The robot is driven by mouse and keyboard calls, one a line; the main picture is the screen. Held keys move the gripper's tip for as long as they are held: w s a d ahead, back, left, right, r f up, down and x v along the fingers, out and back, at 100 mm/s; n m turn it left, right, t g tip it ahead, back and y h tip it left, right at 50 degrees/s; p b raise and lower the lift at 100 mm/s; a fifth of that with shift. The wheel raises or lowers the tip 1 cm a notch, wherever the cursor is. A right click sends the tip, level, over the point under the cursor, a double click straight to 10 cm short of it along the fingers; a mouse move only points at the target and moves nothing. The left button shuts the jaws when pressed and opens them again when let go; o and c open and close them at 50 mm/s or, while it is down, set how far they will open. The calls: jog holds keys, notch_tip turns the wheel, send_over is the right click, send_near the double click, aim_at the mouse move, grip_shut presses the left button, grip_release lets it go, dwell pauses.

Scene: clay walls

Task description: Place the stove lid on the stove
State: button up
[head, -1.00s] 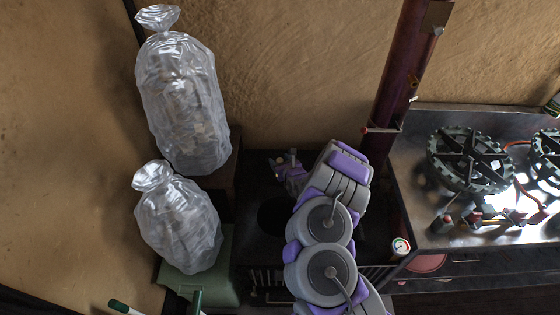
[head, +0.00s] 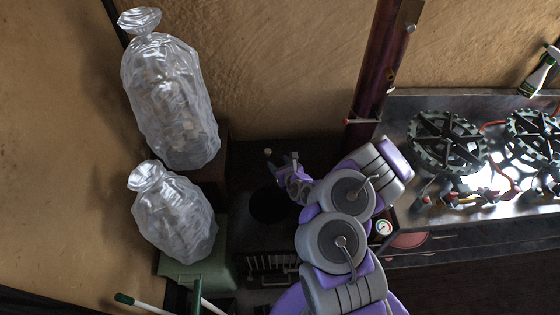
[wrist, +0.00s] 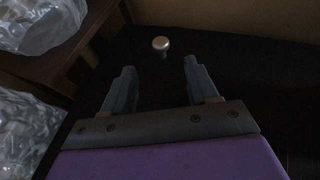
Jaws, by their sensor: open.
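The black stove (head: 240,232) stands low against the clay wall, with a dark round opening (head: 270,205) in its top. A small pale round knob (head: 268,152) stands near the back of the stove top; I take it for the stove lid's handle. The lid's dark plate cannot be told apart from the dark surface. My gripper (head: 284,165) is just right of and nearer than the knob. In the wrist view my gripper (wrist: 160,82) is open and empty, and the knob (wrist: 161,44) lies beyond the fingertips, roughly centred between them.
Two filled clear plastic bags, one upper (head: 170,100) and one lower (head: 174,212), stand left of the stove. A dark red pipe (head: 378,75) rises behind my arm. A counter with gas burners (head: 448,140) is at right. A pressure gauge (head: 383,227) sits beside my arm.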

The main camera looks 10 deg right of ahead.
jog(key=a+r+n+y, duration=0.5)
jog(key=a+r, duration=0.4)
jog(key=r, duration=0.4)
jog(key=a+r+n+y, duration=0.5)
jog(key=a+r, duration=0.3)
jog(key=r, duration=0.5)
jog(key=s+a+r+n+g+y, duration=0.6)
jog(key=s+a+r+n+g, duration=0.45)
jog(key=s+r+n, duration=0.4)
jog(key=s+d+f+n+g+h, duration=0.15)
jog(key=s+n+g+h, duration=0.25)
jog(key=s, duration=0.6)
jog(key=s+d+f+n+g+h, duration=0.1)
jog(key=s+f+n+g+h, duration=0.2)
jog(key=s, duration=0.8)
jog(key=s+d+h, duration=0.3)
jog(key=d+h, duration=0.1)
jog(key=d, duration=0.3)
jog(key=s+d+f+n+t+h, duration=0.1)
jog(key=s+d+h, duration=0.2)
jog(key=d, duration=0.5)
jog(key=s+d+f+n+t+h, duration=0.1)
jog(key=s+d+h, duration=0.2)
jog(key=d, duration=0.4)
jog(key=shift+d+f+h, duration=0.15)
jog(key=shift+d+h, duration=0.1)
jog(key=shift+h, duration=0.65)
jog(key=shift+t, duration=0.25)
